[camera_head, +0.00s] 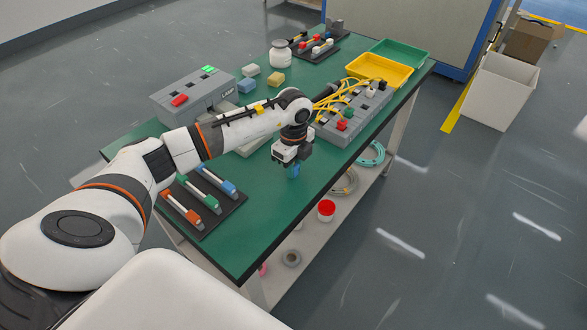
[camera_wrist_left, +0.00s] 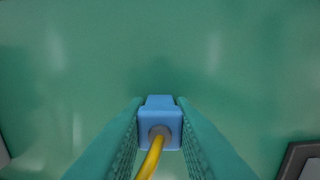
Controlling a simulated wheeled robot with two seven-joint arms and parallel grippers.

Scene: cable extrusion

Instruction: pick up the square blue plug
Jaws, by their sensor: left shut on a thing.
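The square blue plug (camera_wrist_left: 160,124) sits between the two green fingers of my left gripper (camera_wrist_left: 160,130) in the left wrist view. A yellow cable (camera_wrist_left: 150,160) runs from a grey collar on the plug toward the bottom of that view. In the head view my left gripper (camera_head: 294,170) is over the front part of the green table, shut on the plug, and a bit of blue shows at its fingers. Whether the plug touches the table is hard to tell. My right gripper is not in view.
A grey socket block (camera_head: 328,130) with plugs and yellow cables stands behind the gripper. A black rack (camera_head: 205,210) with red, green and blue handled pieces lies to the left. Yellow (camera_head: 380,70) and green (camera_head: 412,53) trays stand at the far end. The table (camera_head: 262,235) is clear in front.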

